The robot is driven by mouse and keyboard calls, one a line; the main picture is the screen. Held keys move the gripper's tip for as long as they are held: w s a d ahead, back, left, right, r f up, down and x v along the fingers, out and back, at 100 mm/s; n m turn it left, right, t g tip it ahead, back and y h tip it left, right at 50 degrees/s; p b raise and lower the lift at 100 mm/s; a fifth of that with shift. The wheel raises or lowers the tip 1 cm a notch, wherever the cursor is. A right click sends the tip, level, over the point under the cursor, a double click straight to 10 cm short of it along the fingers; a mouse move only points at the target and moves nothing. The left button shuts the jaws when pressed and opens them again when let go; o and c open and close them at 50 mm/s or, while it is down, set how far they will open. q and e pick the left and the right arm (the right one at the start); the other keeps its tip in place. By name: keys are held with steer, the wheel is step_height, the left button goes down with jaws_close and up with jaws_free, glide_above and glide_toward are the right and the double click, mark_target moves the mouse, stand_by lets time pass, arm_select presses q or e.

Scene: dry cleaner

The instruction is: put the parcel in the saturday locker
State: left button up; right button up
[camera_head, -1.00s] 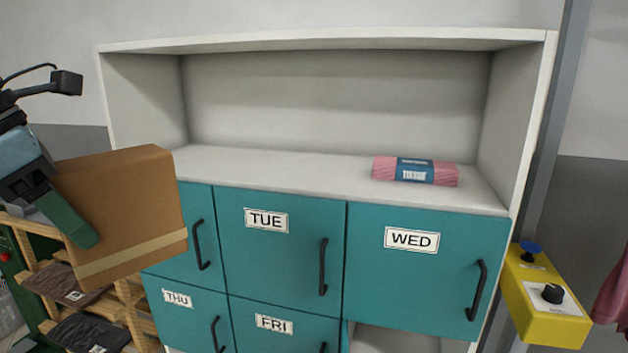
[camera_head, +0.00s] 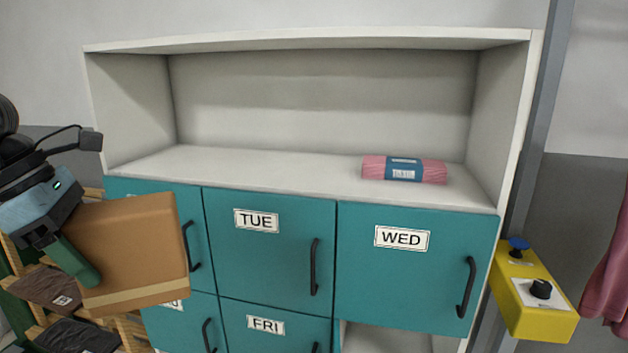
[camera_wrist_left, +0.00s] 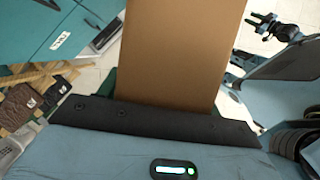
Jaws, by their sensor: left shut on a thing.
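The parcel (camera_head: 135,245) is a brown cardboard box with a pale tape strip, at the left of the head view. My left gripper (camera_head: 80,255) is shut on it and holds it up in front of the lockers' left side. The parcel also fills the middle of the left wrist view (camera_wrist_left: 180,55). Teal locker doors marked TUE (camera_head: 265,260), WED (camera_head: 415,270) and FRI (camera_head: 262,325) are shut. An open, doorless-looking compartment (camera_head: 385,338) shows below WED; its label is not in view.
A pink roll with a blue band (camera_head: 404,170) lies on the open white shelf (camera_head: 270,175) above the doors. A yellow control box (camera_head: 535,300) stands at the right. A wooden rack with dark folded garments (camera_head: 85,335) is at the lower left.

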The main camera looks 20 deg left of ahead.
arm_select(q)
steer(key=shift+w+f+m, duration=0.25)
steer(key=shift+f+m, duration=0.05)
steer(key=shift+f, duration=0.15)
steer(key=shift+w+d+f+m+g+h, duration=0.1)
steer(key=shift+w+f+m+g+h, duration=0.15)
steer(key=shift+f+m, duration=0.3)
steer(key=shift+w+d+f+m+g+h, duration=0.15)
steer(key=shift+w+f+m, duration=0.2)
steer(key=shift+f, duration=0.35)
steer(key=w+d+f+m+g+y, duration=0.2)
steer(key=d+f+m+g, duration=0.1)
steer(key=d+f+m, duration=0.6)
steer(key=w+d+f+m+g+y, duration=0.2)
steer(key=w+d+f+m+g, duration=0.1)
steer(key=d+f+m, duration=0.7)
steer(key=shift+w+d+f+m+g, duration=0.2)
steer(key=shift+f+m+g, duration=0.2)
steer(key=shift+f+m, duration=1.85)
steer(key=shift+r+m, duration=0.45)
steer(key=shift+r, duration=0.1)
steer(key=shift+d, duration=0.1)
